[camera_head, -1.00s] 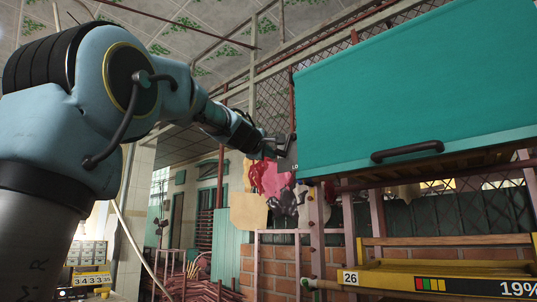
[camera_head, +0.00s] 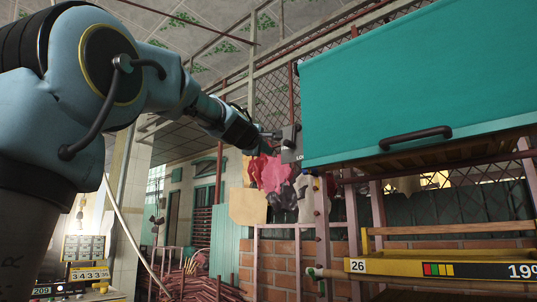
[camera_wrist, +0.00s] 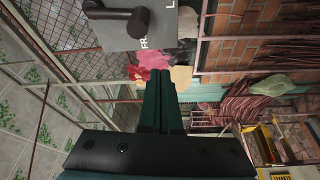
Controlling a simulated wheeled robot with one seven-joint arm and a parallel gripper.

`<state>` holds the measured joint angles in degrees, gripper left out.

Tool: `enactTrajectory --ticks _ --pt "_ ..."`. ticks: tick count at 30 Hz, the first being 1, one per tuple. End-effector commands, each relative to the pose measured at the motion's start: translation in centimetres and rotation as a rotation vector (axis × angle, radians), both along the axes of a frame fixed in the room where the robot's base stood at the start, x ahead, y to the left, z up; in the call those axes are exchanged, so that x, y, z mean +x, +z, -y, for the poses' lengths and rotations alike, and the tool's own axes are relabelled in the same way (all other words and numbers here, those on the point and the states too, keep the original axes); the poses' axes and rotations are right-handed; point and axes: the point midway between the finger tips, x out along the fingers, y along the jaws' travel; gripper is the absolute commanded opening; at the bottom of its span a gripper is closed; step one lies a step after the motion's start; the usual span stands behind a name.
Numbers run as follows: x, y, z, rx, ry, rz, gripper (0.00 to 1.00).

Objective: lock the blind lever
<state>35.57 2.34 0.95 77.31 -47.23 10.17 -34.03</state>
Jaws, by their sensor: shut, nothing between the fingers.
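The teal blind (camera_head: 415,85) hangs at the upper right, with a black bar handle (camera_head: 415,138) along its lower edge. A grey lever plate (camera_head: 291,153) with partly legible lettering sits by the blind's left edge. In the wrist view the plate (camera_wrist: 117,42) is at the top, partly cut off, and carries a black lever (camera_wrist: 122,18). Letters starting "FR" and an "L" show on it. My gripper (camera_head: 274,137) is just left of the plate in the head view. In the wrist view its fingers (camera_wrist: 161,75) are shut and empty, below the plate. Contact with the lever cannot be told.
A yellow frame marked 26 (camera_head: 420,268) with a percentage display stands at the lower right below the blind. Pink and red sheets (camera_head: 272,172) hang behind my gripper. A wire mesh (camera_head: 272,92) and brick wall (camera_head: 277,265) lie behind. Left of the plate is open air.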

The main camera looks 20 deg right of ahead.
Motion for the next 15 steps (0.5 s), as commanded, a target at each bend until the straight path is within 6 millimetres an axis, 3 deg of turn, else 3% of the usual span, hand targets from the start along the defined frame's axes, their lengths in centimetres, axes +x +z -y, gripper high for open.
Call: enactTrajectory --ticks 9,15 --pt "-4.1 0.8 -3.8 -0.002 -0.001 0.002 0.00" --pt "-5.5 1.0 -5.1 0.000 -0.001 0.001 0.00"
